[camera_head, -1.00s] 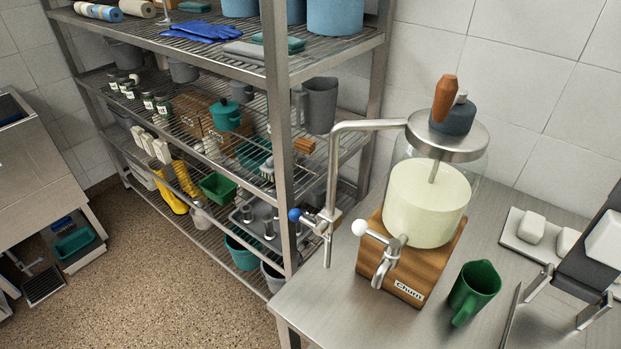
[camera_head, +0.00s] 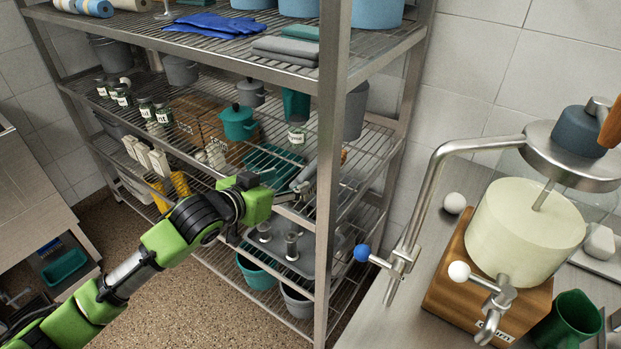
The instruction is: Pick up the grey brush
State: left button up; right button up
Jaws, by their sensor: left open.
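A grey brush (camera_head: 305,174) lies on the middle wire shelf, just left of the rack's front post. It is small in the picture and partly hidden by the gripper. My left gripper (camera_head: 304,194) reaches in from the left with its fingers at the near end of the brush. Its jaws are open. I cannot tell whether the fingers touch the brush or stand around it. My right gripper is not in view.
The metal post (camera_head: 331,150) stands close right of the gripper. A teal tray (camera_head: 270,163) lies behind, with a teal pot (camera_head: 238,122) farther left. The upper shelf (camera_head: 270,72) hangs above. A churn (camera_head: 525,230) stands on the right counter.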

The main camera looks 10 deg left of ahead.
aim_at(304, 173)
pick_arm(q)
jog(key=x, duration=0.7)
jog(key=shift+w+d+f, duration=0.1)
jog(key=shift+w+f, duration=0.05)
jog(key=shift+w, duration=0.1)
jog(key=shift+w+d+f+p, duration=0.15)
jog(key=shift+w+f+p, duration=0.05)
jog(key=shift+w+p, duration=0.3)
jog(key=x, duration=0.4)
jog(key=shift+f, duration=0.2)
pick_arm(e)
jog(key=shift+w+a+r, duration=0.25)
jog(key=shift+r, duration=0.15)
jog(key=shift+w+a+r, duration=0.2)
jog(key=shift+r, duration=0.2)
pick_arm(q)
jog(key=c, duration=1.3)
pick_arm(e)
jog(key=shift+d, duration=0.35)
